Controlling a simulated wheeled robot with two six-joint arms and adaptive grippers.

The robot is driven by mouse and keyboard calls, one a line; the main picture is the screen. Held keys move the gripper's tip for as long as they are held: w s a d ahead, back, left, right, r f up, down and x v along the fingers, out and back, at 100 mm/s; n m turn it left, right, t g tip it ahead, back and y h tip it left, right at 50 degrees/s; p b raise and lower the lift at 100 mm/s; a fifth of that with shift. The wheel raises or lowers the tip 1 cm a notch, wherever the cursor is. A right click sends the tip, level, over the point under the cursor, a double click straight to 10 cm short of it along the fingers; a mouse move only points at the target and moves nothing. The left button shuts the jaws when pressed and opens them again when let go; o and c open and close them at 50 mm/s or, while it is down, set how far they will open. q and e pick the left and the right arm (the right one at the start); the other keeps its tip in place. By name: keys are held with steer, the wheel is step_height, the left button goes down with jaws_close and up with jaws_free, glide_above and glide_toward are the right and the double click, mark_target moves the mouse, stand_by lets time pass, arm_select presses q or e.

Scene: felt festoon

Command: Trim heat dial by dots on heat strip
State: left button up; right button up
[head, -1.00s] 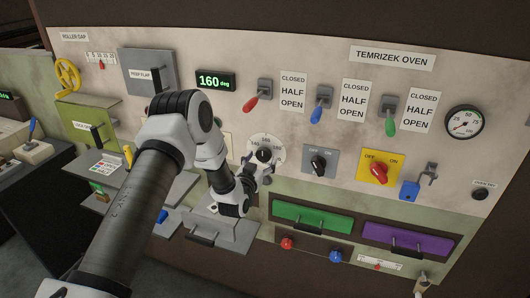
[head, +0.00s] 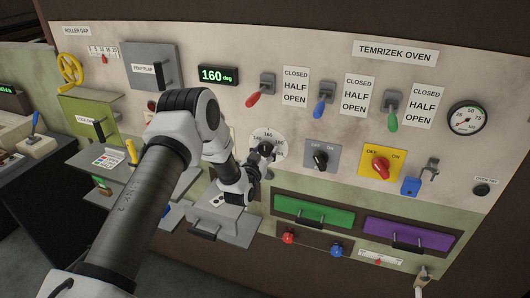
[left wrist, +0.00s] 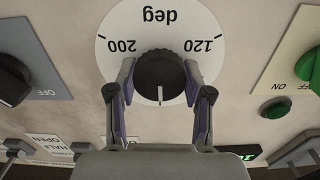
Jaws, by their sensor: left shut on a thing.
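The heat dial (head: 265,147) is a black knob on a round white scale plate, in the middle of the oven front. In the left wrist view the knob (left wrist: 160,77) shows upside down between "200" and "120", its white line pointing to the bottom of the picture. My left gripper (head: 262,155) is shut on the knob, one finger on each side. The green display (head: 217,75) reads 160 deg. A small pale piece with dark dots (head: 218,201) lies on the grey drawer below my wrist; its dots are too small to count. My right gripper is out of view.
A grey OFF/ON switch (head: 320,158) and a yellow plate with a red switch (head: 380,166) sit right of the dial. Red, blue and green levers (head: 391,118) are above. Green (head: 314,212) and purple drawers are below. A card (head: 108,159) lies on the left shelf.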

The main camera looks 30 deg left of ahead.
arm_select(q)
steer(key=n+b, duration=0.6)
steer(key=b, duration=0.1)
steer(key=n+b, duration=0.3)
steer(key=b, duration=0.1)
steer(key=shift+f, duration=0.25)
steer(key=shift+r+n+b, duration=0.2)
steer(key=shift+n+b, duration=1)
steer(key=shift+n, duration=0.1)
steer(key=o, duration=1.2)
steer(key=v, duration=1.2)
